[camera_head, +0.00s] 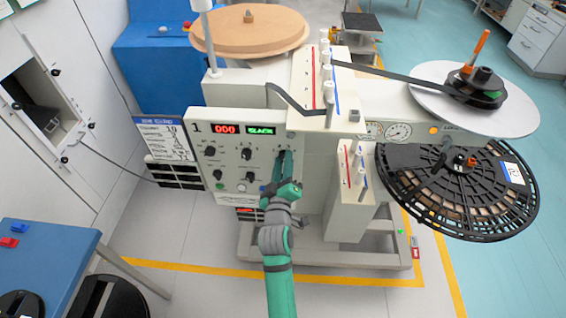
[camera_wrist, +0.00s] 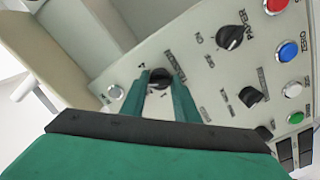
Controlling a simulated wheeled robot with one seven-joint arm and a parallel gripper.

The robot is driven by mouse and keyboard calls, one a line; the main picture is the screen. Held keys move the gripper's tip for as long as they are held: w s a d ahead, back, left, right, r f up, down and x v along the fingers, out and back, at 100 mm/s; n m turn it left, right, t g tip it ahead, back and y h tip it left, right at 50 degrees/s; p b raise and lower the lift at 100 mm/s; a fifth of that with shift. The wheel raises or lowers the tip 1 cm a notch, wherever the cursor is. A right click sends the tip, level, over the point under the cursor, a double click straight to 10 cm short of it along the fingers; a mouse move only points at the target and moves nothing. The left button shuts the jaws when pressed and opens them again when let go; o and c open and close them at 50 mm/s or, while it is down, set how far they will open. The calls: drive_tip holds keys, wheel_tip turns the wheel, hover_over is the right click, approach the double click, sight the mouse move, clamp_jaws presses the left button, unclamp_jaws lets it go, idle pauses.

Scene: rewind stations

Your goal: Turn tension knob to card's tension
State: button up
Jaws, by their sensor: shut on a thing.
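My gripper (camera_head: 284,163) reaches up to the right part of the white control panel (camera_head: 226,197). In the wrist view its two green fingers (camera_wrist: 159,82) are shut on a black knob (camera_wrist: 159,75), one finger on each side. In the head view the fingers hide the knob. The panel carries a red display (camera_head: 225,129) reading 000 and a green display (camera_head: 261,131) that seems to read SLACK.
Other black knobs (camera_wrist: 231,37) and (camera_wrist: 252,97), and red (camera_wrist: 275,5), blue (camera_wrist: 288,51) and green (camera_wrist: 295,117) buttons, sit close by on the panel. A post block (camera_head: 350,195) stands right of my gripper. A black reel (camera_head: 458,190) is farther right.

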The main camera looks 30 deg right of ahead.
drive_tip(key=shift+a+m, duration=0.1)
drive_tip(key=shift+m, duration=4)
drive_tip(key=o, duration=1)
drive_tip(key=shift+w, duration=0.1)
drive_tip(key=shift+o, duration=0.2)
drive_tip(key=v, duration=1)
drive_tip(key=shift+s+a, duration=0.2)
drive_tip(key=shift+s, duration=0.15)
